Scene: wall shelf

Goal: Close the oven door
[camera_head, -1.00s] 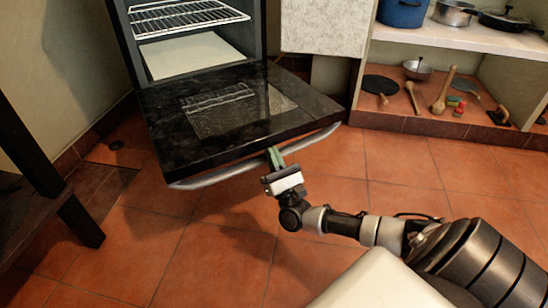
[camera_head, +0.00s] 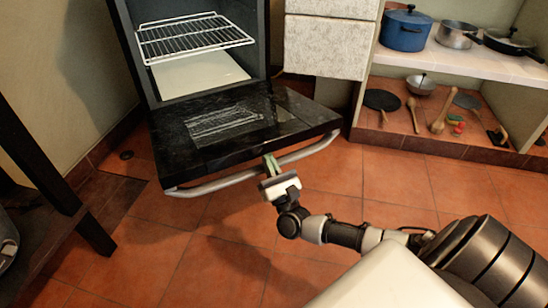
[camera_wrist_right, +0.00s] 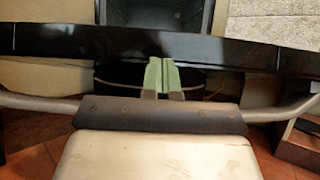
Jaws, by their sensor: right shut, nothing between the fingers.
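The black oven door (camera_head: 240,130) is hinged down in front of the open oven (camera_head: 195,70). It lies open, close to level, and its glass panel reflects the rack. The grey bar handle (camera_head: 215,187) runs along its front edge. My right gripper (camera_head: 270,167) is at the middle of the handle, with its fingers pointing toward the door edge. In the right wrist view its green fingertips (camera_wrist_right: 157,75) are together and empty, reaching past the handle (camera_wrist_right: 285,108) to the door's edge (camera_wrist_right: 75,42). Whether they touch the door is hard to tell. My left gripper is not in view.
A wire rack (camera_head: 195,38) is inside the oven. A dark table (camera_head: 60,190) stands at the left. Shelves (camera_head: 460,60) at the right hold a blue pot (camera_head: 406,31), pans and utensils. The tiled floor before the door is mostly clear.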

